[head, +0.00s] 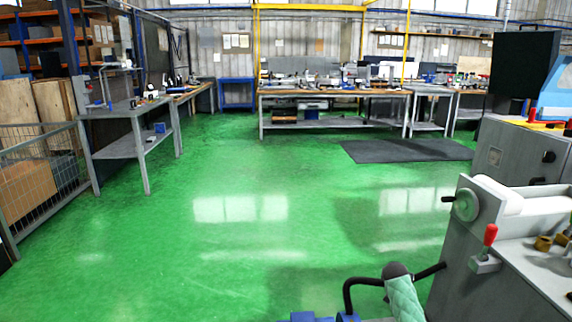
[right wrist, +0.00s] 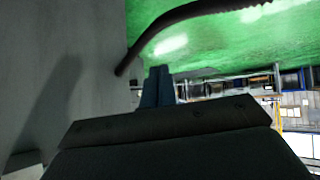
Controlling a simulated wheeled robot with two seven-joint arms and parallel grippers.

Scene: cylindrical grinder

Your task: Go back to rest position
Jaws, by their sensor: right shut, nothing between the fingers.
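My right gripper (right wrist: 157,86) shows in the right wrist view as two blue fingers side by side, closed together with nothing between them. They point past the edge of a plain grey surface. In the head view, part of my right arm with a mint padded cover (head: 403,297) shows at the bottom, left of the grey machine. My right gripper cannot be made out clearly there. My left gripper is in neither view.
The grey machine (head: 505,272) with a handwheel (head: 467,205) and red-handled lever (head: 490,235) stands close at right. Green floor (head: 230,240) is open ahead. A grey table (head: 125,105) and mesh cage (head: 45,175) stand left; a long workbench (head: 335,94) stands behind.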

